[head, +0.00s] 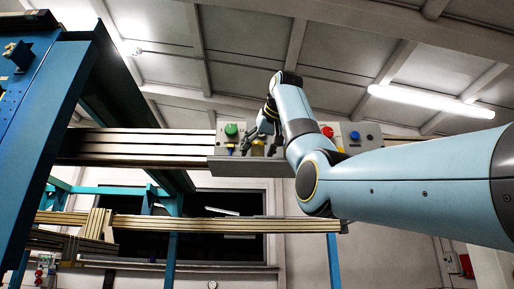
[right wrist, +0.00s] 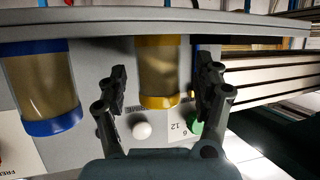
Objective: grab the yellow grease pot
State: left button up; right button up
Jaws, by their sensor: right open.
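The yellow grease pot (right wrist: 158,78) is a clear jar of brownish grease with yellow bands at its ends. It shows in the right wrist view between the two dark fingers of my right gripper (right wrist: 162,72). The gripper is open, one finger to each side, with gaps visible between the fingers and the pot. In the head view my right gripper (head: 259,148) is small, at the grey shelf in front of the panel, and the yellow pot (head: 258,147) is partly hidden by it. My left gripper is not in view.
A similar pot with blue bands (right wrist: 42,88) stands left of the yellow one in the wrist view. The grey shelf (head: 250,169) runs along a beam. The panel has a green button (head: 231,129), a red button (head: 327,131) and a white knob (right wrist: 142,130). A blue frame (head: 45,100) stands left.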

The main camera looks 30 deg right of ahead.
jog(key=shift+w+d+f, duration=0.25)
jog(key=shift+w+f, duration=0.1)
jog(key=shift+w, duration=0.2)
jog(key=shift+s+a, duration=0.1)
jog(key=c, duration=1.4)
jog(key=shift+r, duration=0.2)
